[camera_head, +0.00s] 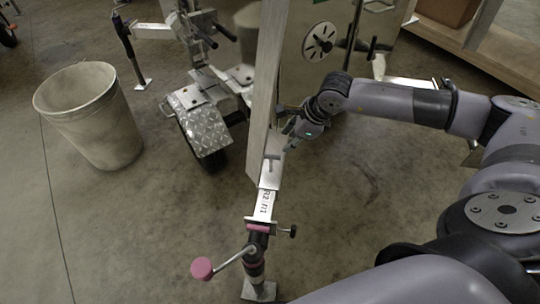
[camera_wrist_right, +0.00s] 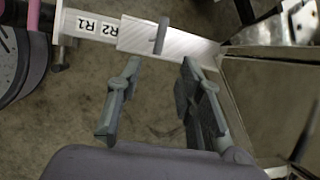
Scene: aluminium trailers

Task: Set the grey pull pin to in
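The grey pull pin (camera_head: 270,160) is a small grey handle standing up from the pale metal sleeve around the bar marked R1 and R2. It also shows in the right wrist view (camera_wrist_right: 161,36), at the top middle, upright against the sleeve (camera_wrist_right: 135,36). I cannot tell how deep it sits. My right gripper (camera_head: 291,134) is just beyond and to the right of the pin in the head view. In the right wrist view its two fingers (camera_wrist_right: 160,66) are apart with only floor between them. The pin is ahead of the fingertips, not between them. My left gripper is not in view.
The labelled bar (camera_head: 264,204) leads to a jack stand with a pink-knobbed crank (camera_head: 202,268). A tall metal panel (camera_head: 268,80) rises close beside my right gripper. A bin (camera_head: 92,115) and a trailer wheel fender (camera_head: 204,128) stand left. Floor is clear at lower left.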

